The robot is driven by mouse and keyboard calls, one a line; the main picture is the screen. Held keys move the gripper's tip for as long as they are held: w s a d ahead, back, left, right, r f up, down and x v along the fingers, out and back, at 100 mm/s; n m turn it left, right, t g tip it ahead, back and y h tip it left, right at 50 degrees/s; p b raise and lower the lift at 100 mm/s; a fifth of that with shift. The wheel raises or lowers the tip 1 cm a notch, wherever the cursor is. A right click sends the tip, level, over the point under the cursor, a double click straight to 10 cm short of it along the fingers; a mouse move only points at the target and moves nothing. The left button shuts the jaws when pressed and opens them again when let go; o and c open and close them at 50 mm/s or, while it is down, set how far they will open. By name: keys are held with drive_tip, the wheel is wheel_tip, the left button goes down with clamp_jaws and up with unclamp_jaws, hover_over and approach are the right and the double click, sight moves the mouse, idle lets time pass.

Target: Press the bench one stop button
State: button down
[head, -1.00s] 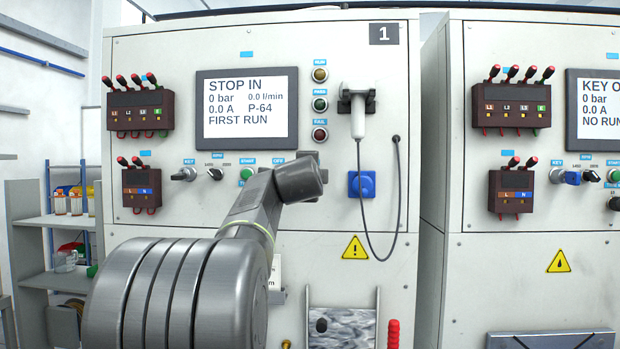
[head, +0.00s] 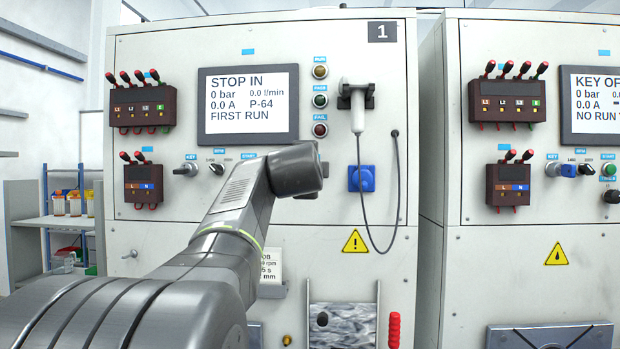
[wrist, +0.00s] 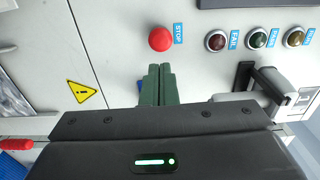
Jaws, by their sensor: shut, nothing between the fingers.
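The red stop button (wrist: 162,38) shows in the wrist view, a round mushroom cap beside a blue STOP label (wrist: 179,33). My gripper (wrist: 160,68) is shut and empty, its green fingertips pointing at the panel just short of the button in the picture. I cannot tell the gap in depth; no contact shows. In the head view bench one (head: 350,40) carries the number 1, and its screen (head: 248,105) reads "STOP IN", 0 bar, "FIRST RUN". My arm hides the stop button and my fingers there.
Indicator lamps (head: 320,101), a hanging grey handset (head: 358,112) with a cable and a blue socket (head: 367,178) sit right of the screen. A key switch (head: 186,169) is left of my arm. A second bench (head: 580,40) stands at the right.

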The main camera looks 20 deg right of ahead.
drive_tip(key=b+v, duration=0.1)
drive_tip(key=v, duration=0.3)
drive_tip(key=shift+s+a+r, duration=0.1)
drive_tip(key=shift+s+a, duration=0.15)
drive_tip(key=shift+s, duration=0.05)
drive_tip(key=shift+s, duration=0.1)
